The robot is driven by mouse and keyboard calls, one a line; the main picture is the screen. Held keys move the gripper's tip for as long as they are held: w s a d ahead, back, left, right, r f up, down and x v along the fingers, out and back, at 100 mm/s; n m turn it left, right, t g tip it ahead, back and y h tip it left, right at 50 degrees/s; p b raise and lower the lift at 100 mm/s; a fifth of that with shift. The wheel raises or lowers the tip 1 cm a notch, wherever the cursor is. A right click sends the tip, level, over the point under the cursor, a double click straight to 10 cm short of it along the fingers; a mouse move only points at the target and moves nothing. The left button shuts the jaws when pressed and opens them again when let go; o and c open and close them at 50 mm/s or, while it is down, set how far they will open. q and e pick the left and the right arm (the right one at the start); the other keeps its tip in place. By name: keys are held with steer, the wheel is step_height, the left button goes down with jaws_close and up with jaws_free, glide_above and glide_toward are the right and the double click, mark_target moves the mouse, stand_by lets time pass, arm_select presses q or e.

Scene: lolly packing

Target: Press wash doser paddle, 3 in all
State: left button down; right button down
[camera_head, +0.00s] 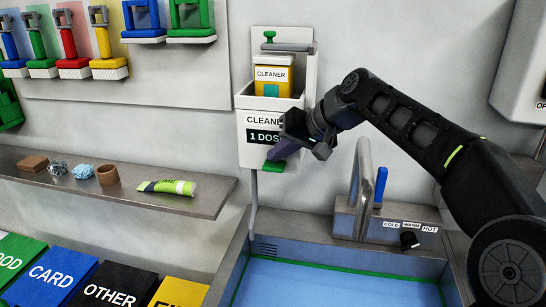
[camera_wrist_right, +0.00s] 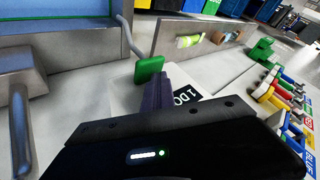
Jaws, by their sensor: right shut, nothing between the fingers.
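The wall-mounted wash doser (camera_head: 246,152) holds a yellow cleaner pack (camera_head: 272,87) in its top. Its display reads "1 DOS", with the rest hidden behind my gripper. The green paddle (camera_head: 273,166) sticks out below the doser body; it also shows in the right wrist view (camera_wrist_right: 149,70). My right gripper (camera_head: 277,156) is shut and empty, its purple fingers pointing down at the paddle. In the right wrist view the fingertips (camera_wrist_right: 163,80) are right by the paddle; I cannot tell whether they touch. My left gripper is not in view.
A sink (camera_head: 345,252) with a tap (camera_head: 362,180) and temperature knob lies below right. A shelf (camera_head: 200,205) with small items, including a green tube (camera_head: 168,187), is at left. Labelled bins (camera_head: 50,275) stand below it. Coloured tools hang on the wall at upper left.

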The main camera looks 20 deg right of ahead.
mark_target(278, 165)
steer(key=shift+r+p, duration=1.25)
steer(key=shift+r, duration=0.25)
step_height(278, 165, up, 6)
steer(key=p, duration=0.5)
steer(key=shift+r, duration=0.1)
stand_by(1.8)
step_height(278, 165, up, 3)
steer(key=p, duration=0.3)
steer(key=shift+f, duration=0.2)
steer(key=shift+f, duration=0.1)
